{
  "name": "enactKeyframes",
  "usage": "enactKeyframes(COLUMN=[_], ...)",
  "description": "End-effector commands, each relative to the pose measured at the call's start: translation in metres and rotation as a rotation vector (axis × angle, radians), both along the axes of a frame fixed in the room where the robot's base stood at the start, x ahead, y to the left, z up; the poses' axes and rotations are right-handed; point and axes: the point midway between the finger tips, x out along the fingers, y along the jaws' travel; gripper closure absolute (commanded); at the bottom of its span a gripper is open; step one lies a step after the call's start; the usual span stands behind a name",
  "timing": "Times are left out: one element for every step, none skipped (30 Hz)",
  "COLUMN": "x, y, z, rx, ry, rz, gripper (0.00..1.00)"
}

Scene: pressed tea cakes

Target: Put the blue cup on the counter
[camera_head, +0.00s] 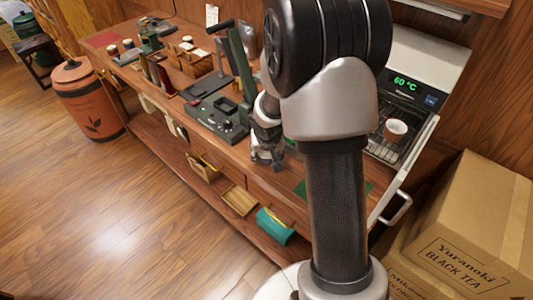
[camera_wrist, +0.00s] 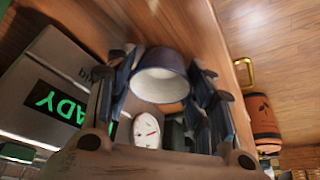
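The blue cup (camera_wrist: 160,62) is dark blue outside and pale inside, and its open mouth faces the wrist camera. My gripper (camera_wrist: 160,88) has a finger against each side of it and appears shut on it. In the head view my gripper (camera_head: 267,156) is over the front part of the wooden counter (camera_head: 150,82), right of a dark green device. I cannot make out the cup there, and my arm hides part of the counter. In the wrist view the counter (camera_wrist: 205,45) lies behind the cup; the gap between them is unclear.
The dark device (camera_head: 215,115) and wooden racks (camera_head: 190,62) occupy the counter. Cartons (camera_head: 470,230) stand at right.

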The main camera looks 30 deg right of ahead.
Motion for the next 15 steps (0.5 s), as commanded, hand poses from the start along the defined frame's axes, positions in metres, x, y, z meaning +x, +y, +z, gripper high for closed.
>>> enactKeyframes(x=[0.0001,0.0001,0.0001,0.0000,0.0000,0.0000,0.0000,0.0001,0.0000,0.0000,0.0000,0.0001,0.0000,0.0001,0.0000], y=[0.0000,0.0000,0.0000,0.0000,0.0000,0.0000,0.0000,0.0000,0.0000,0.0000,0.0000,0.0000,0.0000,0.0000,0.0000], z=[0.0004,0.0004,0.0004,0.0004,0.0004,0.0004,0.0004,0.0004,0.0004,0.0004,0.0004,0.0004,0.0004,0.0006,0.0012], rx=[0.000,0.000,0.000,0.000,0.000,0.000,0.000,0.000,0.000,0.000,0.000,0.000,0.000,0.000,0.000], ry=[0.000,0.000,0.000,0.000,0.000,0.000,0.000,0.000,0.000,0.000,0.000,0.000,0.000,0.000,0.000], rz=[0.000,0.000,0.000,0.000,0.000,0.000,0.000,0.000,0.000,0.000,0.000,0.000,0.000,0.000,0.000], gripper=[0.46,0.44,0.41,0.39,0.37,0.36,0.36,0.36,0.36,0.36,0.36,0.36,0.36,0.36,0.36])
